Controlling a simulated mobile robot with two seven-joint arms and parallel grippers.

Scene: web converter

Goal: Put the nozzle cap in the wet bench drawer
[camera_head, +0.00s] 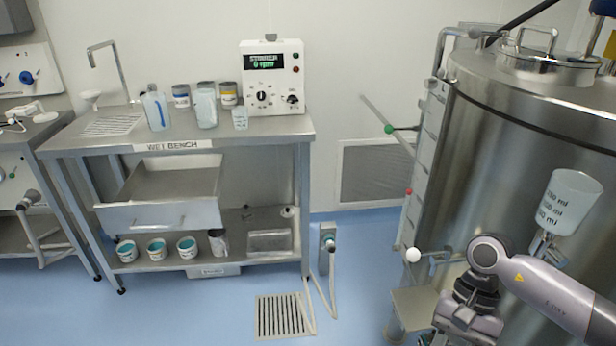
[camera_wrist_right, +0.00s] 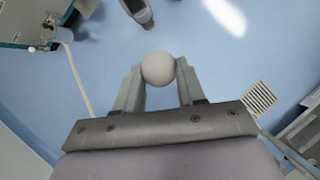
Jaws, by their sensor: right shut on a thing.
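My right gripper (camera_wrist_right: 158,80) is shut on a round, pale grey thing, which I take to be the nozzle cap (camera_wrist_right: 158,68). It sits between the fingertips, above the blue floor. In the head view my right arm comes in from the right in front of the tank, and its fingers and the cap cannot be made out there. The wet bench (camera_head: 180,145) stands at the left. Its drawer (camera_head: 157,216) is pulled out below the worktop, and the part of its inside that shows looks empty. My left gripper is not in view.
A large steel tank (camera_head: 480,170) stands at the right, with a white ball (camera_head: 413,255) on a lever projecting from it. A floor grate (camera_head: 283,316) and a hose lie before the bench. Several tubs stand on its lower shelf. The floor left of the grate is clear.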

